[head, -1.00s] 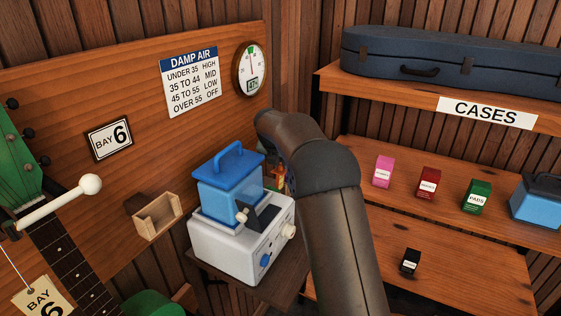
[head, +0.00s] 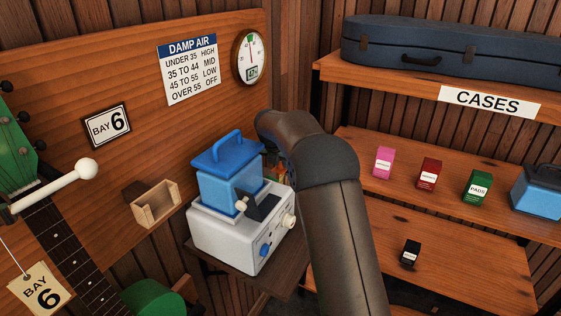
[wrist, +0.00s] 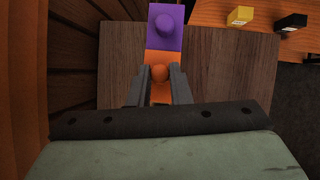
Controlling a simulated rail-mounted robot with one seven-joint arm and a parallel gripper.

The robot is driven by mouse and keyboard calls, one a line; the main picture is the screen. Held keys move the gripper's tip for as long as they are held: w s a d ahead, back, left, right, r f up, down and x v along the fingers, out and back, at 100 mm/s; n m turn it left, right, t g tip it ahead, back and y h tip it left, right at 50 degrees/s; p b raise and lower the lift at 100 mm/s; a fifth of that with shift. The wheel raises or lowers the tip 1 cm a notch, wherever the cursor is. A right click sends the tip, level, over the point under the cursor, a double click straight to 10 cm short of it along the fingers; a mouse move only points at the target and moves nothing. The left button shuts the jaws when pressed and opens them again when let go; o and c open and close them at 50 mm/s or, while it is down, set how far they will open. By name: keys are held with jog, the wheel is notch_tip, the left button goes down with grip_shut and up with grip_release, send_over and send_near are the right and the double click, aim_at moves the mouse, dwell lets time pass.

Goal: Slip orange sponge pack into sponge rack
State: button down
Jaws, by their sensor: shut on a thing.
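In the wrist view, my gripper (wrist: 160,85) is shut on the orange sponge pack (wrist: 160,58), which has a round orange knob between the fingers. A purple pack (wrist: 166,20) with a purple knob sits right beyond it; I cannot tell whether they touch. Both show over a brown wooden surface (wrist: 225,70). In the head view, my gripper is hidden behind my arm and the humidifier. A small open wooden holder (head: 155,205), which looks like the sponge rack, is on the wall panel left of the humidifier; it looks empty.
The white humidifier (head: 235,235) with a blue tank (head: 228,185) stands on a small dark table (head: 275,270) close to my arm. Shelves at right hold a pink box (head: 383,163), a red box (head: 429,175) and a green box (head: 476,188). A green ukulele (head: 55,215) hangs at left.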

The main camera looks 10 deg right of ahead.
jog(key=shift+f, duration=0.15)
jog(key=c, duration=1.3)
grip_release()
jog(key=shift+o, duration=0.2)
